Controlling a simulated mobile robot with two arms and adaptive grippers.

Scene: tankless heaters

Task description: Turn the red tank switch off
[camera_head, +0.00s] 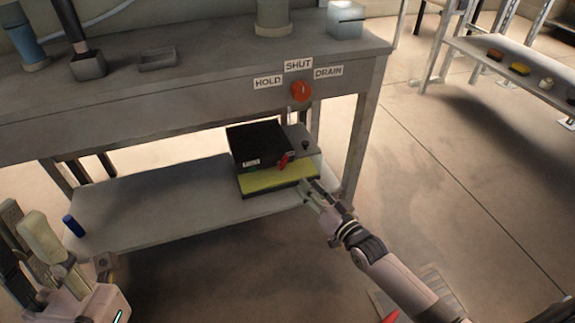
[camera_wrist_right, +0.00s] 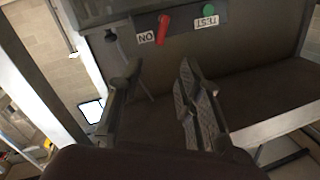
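The red switch (camera_head: 283,161) is a small lever on the front of a black box (camera_head: 258,143) on the lower shelf. In the right wrist view the red switch (camera_wrist_right: 163,28) sits beside an upside-down "ON" label (camera_wrist_right: 145,37). My right gripper (camera_head: 308,190) is in front of the box's lower right corner, below the switch. The right wrist view shows its fingers (camera_wrist_right: 160,90) apart, nothing between them, and the switch beyond their tips. My left gripper (camera_head: 27,226) is at the lower left, fingers apart and empty, far from the box.
A green button with a "TEST" label (camera_wrist_right: 206,21) is near the switch. A red knob (camera_head: 301,91) with HOLD, SHUT and DRAIN labels is on the bench front above.

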